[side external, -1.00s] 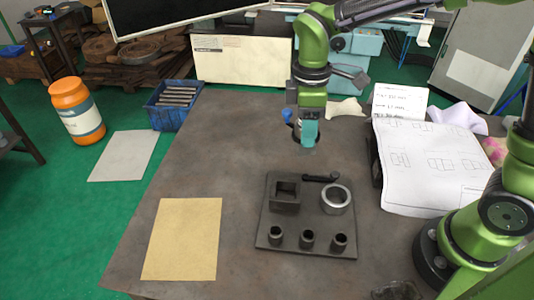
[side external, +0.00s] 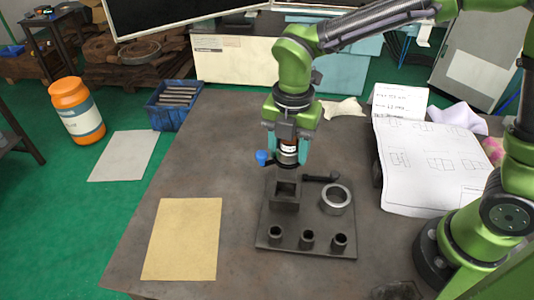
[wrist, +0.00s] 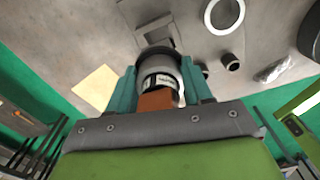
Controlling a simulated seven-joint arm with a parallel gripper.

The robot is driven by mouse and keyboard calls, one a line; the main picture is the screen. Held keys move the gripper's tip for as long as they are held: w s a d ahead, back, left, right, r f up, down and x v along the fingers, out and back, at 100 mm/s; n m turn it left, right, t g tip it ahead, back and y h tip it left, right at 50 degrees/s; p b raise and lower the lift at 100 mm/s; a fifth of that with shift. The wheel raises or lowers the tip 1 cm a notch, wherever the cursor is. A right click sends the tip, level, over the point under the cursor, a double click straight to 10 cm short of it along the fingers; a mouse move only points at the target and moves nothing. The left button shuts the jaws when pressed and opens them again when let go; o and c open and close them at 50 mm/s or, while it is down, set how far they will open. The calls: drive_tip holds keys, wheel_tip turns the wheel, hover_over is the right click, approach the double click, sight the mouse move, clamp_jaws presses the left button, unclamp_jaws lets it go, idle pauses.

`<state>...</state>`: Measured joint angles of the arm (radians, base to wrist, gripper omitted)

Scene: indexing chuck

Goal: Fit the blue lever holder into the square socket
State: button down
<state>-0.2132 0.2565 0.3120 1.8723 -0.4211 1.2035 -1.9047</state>
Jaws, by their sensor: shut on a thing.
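My gripper (side external: 285,155) is shut on the blue lever holder (side external: 289,150), a dark cylindrical body with a white label band and a lever ending in a blue knob (side external: 262,157) that points left. In the wrist view the holder's body (wrist: 160,75) sits between the teal fingers, and its lower end is hidden there. The holder hangs in the air above and just behind the square socket (side external: 286,194), apart from it. The square socket is a dark block with a square hole, at the back left of the dark base plate (side external: 288,225). It is partly visible in the wrist view (wrist: 152,30).
The plate also carries a light ring (side external: 336,199), a dark handle piece (side external: 321,178) behind the ring and several small round sockets (side external: 307,238) along the front. A tan sheet (side external: 182,240) lies to the left. Drawings (side external: 425,175) lie to the right.

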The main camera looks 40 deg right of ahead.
drive_tip(key=shift+f, duration=2.6)
drive_tip(key=shift+f, duration=2.05)
drive_tip(key=shift+c, duration=1.9)
unclamp_jaws()
wheel_tip(320, 180, up, 17)
drive_tip(key=shift+f, duration=0.1)
